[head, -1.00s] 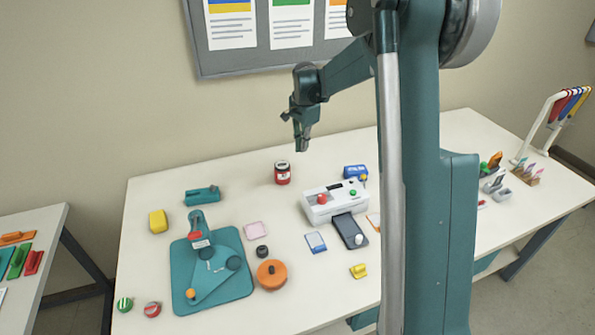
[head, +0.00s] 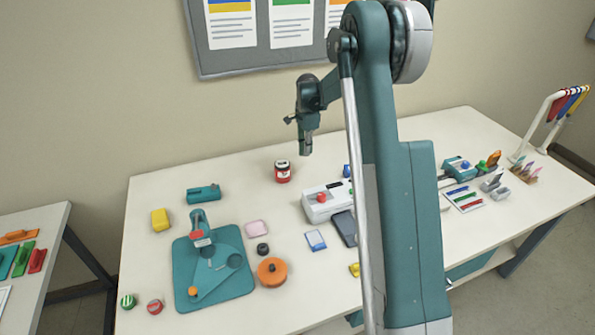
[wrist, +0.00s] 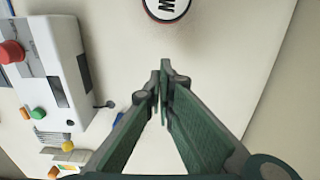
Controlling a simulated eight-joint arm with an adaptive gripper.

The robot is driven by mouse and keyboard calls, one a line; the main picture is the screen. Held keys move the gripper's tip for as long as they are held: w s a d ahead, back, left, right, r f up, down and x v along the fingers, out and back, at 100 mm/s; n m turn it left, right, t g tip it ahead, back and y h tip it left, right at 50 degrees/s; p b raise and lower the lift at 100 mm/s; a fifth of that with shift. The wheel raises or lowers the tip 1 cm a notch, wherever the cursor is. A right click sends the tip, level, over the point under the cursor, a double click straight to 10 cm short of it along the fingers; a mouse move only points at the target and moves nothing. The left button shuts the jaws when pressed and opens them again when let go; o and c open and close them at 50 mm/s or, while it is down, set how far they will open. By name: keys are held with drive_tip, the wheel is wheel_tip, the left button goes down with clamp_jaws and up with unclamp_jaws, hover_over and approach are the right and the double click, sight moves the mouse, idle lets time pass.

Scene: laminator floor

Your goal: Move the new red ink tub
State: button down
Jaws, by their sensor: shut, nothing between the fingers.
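A smaller red tub (head: 155,306) sits at the front left, beside a green striped one (head: 128,301).
A white machine with a red button (head: 318,206) stands right of the red tub and also fills the left of the wrist view (wrist: 45,60). A teal press (head: 240,285), an orange disc (head: 272,272) and a teal stapler-like tool (head: 204,194) lie to the left. Bare table surrounds the tub.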

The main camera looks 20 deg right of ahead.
sight(254, 187)
wheel_tip(254, 187, down, 10)
drive_tip(key=shift+r, duration=0.1)
drive_tip(key=a, duration=0.2)
drive_tip(key=shift+a+b, duration=0.3)
drive_tip(key=shift+a, duration=0.7)
drive_tip(key=shift+a, duration=0.1)
drive_tip(key=a+b, duration=0.3)
drive_tip(key=a, duration=1.7)
drive_tip(key=shift+a, duration=0.1)
